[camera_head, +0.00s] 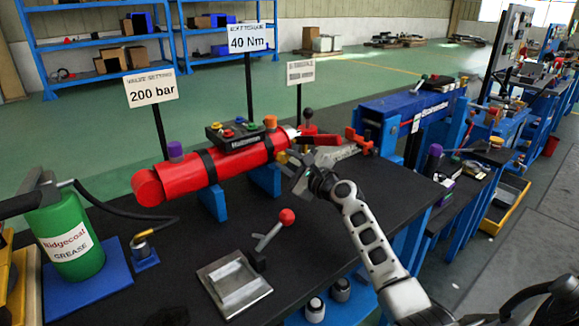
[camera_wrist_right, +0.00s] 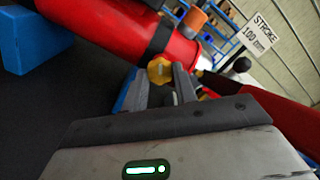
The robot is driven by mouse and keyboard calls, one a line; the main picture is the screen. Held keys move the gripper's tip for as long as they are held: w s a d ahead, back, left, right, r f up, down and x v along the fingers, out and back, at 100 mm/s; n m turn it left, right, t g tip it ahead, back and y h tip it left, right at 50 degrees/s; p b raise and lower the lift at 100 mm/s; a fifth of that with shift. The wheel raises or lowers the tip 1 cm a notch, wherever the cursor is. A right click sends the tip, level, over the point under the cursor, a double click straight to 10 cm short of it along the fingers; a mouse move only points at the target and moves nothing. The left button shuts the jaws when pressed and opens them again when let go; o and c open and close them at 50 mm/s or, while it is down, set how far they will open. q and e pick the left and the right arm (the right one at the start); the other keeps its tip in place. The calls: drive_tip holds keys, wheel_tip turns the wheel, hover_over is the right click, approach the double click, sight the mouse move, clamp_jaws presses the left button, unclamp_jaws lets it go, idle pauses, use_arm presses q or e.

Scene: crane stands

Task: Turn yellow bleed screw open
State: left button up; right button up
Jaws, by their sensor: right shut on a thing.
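The yellow bleed screw (camera_head: 282,157) is a small knob on the lower side of the red cylinder (camera_head: 200,173), near its right end. My right gripper (camera_head: 291,163) reaches it from the front right. In the right wrist view the yellow bleed screw (camera_wrist_right: 159,69) sits between the fingertips of my right gripper (camera_wrist_right: 163,80), which are shut on it. The red cylinder (camera_wrist_right: 120,30) runs just behind it. The fingers hide part of the screw in the head view.
The cylinder rests on blue supports (camera_head: 212,202) on the black bench (camera_head: 330,235). A red-knobbed lever (camera_head: 286,216), a metal plate (camera_head: 233,284) and a green grease can (camera_head: 68,238) stand around it. A red handle (camera_head: 320,140) lies close to the gripper.

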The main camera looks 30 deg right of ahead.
drive_tip(key=n+b, duration=0.2)
drive_tip(key=n, duration=0.2)
drive_tip(key=shift+f+n, duration=0.15)
drive_tip(key=shift+n, duration=0.25)
drive_tip(key=n+b, duration=0.1)
drive_tip(key=n, duration=0.1)
drive_tip(key=shift+n, duration=0.4)
drive_tip(key=n+b, duration=0.1)
drive_tip(key=n, duration=0.2)
drive_tip(key=shift+n+b, duration=0.4)
drive_tip(key=shift+n, duration=0.6)
use_arm(q)
drive_tip(key=shift+d+f+t, duration=0.15)
drive_tip(key=shift+f+t, duration=0.15)
drive_tip(key=shift+f, duration=0.65)
use_arm(e)
drive_tip(key=shift+n, duration=0.4)
use_arm(q)
drive_tip(key=shift+r, duration=0.1)
drive_tip(key=shift+f, duration=0.2)
use_arm(e)
drive_tip(key=o, duration=1)
drive_tip(key=shift+s, duration=0.1)
